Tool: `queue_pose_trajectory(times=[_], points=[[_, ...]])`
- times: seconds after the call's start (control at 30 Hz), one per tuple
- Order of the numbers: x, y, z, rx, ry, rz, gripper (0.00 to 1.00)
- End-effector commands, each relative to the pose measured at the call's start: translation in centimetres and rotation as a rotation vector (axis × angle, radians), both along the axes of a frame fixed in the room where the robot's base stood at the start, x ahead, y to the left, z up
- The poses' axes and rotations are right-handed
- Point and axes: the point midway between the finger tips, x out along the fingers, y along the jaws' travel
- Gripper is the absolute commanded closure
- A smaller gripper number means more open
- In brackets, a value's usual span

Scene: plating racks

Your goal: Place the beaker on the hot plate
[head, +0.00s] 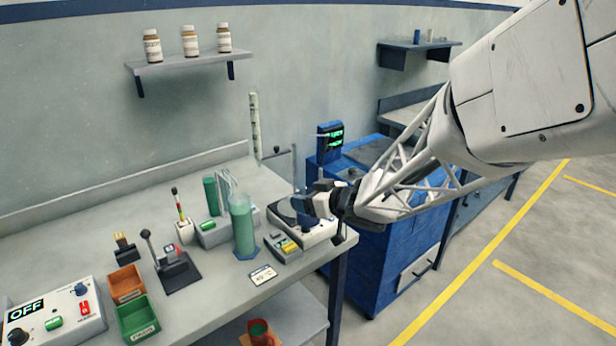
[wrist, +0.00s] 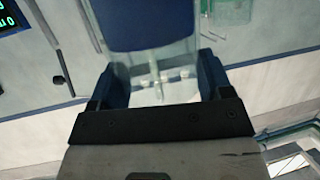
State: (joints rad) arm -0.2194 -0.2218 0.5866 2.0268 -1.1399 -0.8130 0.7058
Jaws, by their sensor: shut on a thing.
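My gripper (head: 318,199) is at the right end of the bench and is shut on a clear glass beaker with blue in it (head: 302,205). In the wrist view the beaker (wrist: 145,25) sits between the two dark fingers (wrist: 163,85), its blue part at the top of the picture. The hot plate appears to be the white unit with a dark round top (head: 286,208), right under and beside the beaker. My fingers hide part of the beaker and plate. I cannot tell whether the beaker's base touches the plate.
A tall green-filled cylinder (head: 243,228) stands just left of the plate. A small grey device (head: 283,247) and a white label card (head: 262,275) lie in front. A blue cabinet (head: 375,240) with a lit display (head: 331,140) stands to the right.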

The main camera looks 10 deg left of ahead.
Motion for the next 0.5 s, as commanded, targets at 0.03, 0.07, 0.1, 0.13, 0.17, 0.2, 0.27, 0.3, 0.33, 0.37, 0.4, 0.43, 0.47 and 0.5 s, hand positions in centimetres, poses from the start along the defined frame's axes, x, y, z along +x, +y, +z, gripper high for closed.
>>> queue_pose_trajectory(times=[0.03,0.07,0.1,0.13,0.17,0.2,0.27,0.3,0.33,0.37,0.4,0.43,0.47,0.5], points=[[0.7,0.3,-0.1,0.000,0.000,0.000,0.56],[1.0,0.4,-0.1,0.000,0.000,0.000,0.56],[1.6,0.6,-0.2,0.000,0.000,0.001,0.56],[2.0,0.8,-0.2,0.000,0.000,0.001,0.56],[2.4,1.0,-0.3,0.000,-0.001,0.001,0.56],[3.0,1.2,-0.3,0.000,-0.001,0.001,0.56],[3.9,1.6,-0.4,0.000,-0.001,0.001,0.56],[4.5,1.8,-0.4,0.000,-0.001,0.001,0.56],[4.9,2.0,-0.5,0.000,0.000,0.001,0.56],[5.3,2.2,-0.5,0.000,-0.001,0.001,0.56],[5.9,2.4,-0.5,0.000,-0.001,0.001,0.56],[6.4,2.6,-0.6,0.000,-0.001,0.001,0.56],[6.8,2.7,-0.7,0.001,0.000,0.001,0.56],[7.4,3.0,-0.7,0.001,0.000,0.001,0.56]])
